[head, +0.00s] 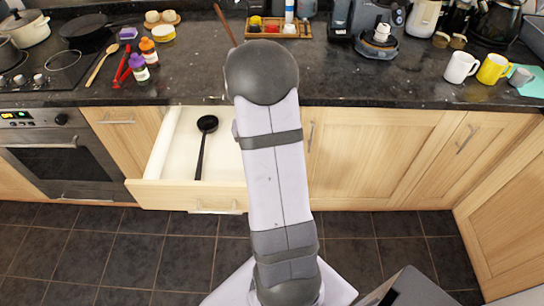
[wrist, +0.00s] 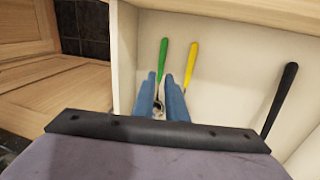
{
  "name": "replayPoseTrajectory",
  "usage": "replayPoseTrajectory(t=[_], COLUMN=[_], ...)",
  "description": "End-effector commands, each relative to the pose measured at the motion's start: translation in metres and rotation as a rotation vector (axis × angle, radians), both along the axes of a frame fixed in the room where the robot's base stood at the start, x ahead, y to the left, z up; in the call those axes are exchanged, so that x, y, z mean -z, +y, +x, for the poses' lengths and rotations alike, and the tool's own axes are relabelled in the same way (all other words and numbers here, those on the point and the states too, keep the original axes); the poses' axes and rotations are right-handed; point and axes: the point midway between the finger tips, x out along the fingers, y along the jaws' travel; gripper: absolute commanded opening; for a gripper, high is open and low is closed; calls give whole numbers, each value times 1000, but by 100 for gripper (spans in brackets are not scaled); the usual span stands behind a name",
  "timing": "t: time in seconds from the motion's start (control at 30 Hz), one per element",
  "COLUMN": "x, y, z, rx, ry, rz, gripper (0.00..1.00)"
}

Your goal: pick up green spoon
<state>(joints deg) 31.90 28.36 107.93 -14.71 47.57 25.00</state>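The green spoon shows its green handle (wrist: 163,58) in the wrist view, lying in the open pale drawer (wrist: 226,88). The rest of it is mostly hidden by my gripper. A small shiny metal part shows between the lower fingers; I cannot tell which utensil it belongs to. My gripper (wrist: 161,78) has two blue fingers with a gap between them, so it is open. Its tips appear just below the green handle in the picture, with no visible grip on it. In the head view my arm hides the gripper and the spoon.
A yellow-handled utensil (wrist: 191,62) lies close to the right of the green handle. A black ladle (head: 203,146) lies farther off in the drawer; its handle (wrist: 280,98) also shows in the wrist view. The drawer walls and the dark countertop (head: 400,85) bound the space.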

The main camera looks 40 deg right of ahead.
Motion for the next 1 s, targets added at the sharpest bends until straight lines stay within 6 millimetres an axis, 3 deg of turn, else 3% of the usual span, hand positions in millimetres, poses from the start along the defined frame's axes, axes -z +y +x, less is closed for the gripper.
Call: replayPoseTrajectory(t=[0.17,0.53,0.87,0.9,1.0], x=[5,46,51,51,51], y=[-1,-5,-6,-6,-6], z=[-1,-7,-7,-7,-7], rx=[1,2,1,1,1], ry=[1,1,-1,-2,-1], rz=[1,1,1,0,1], gripper=[12,12,12,2,0])
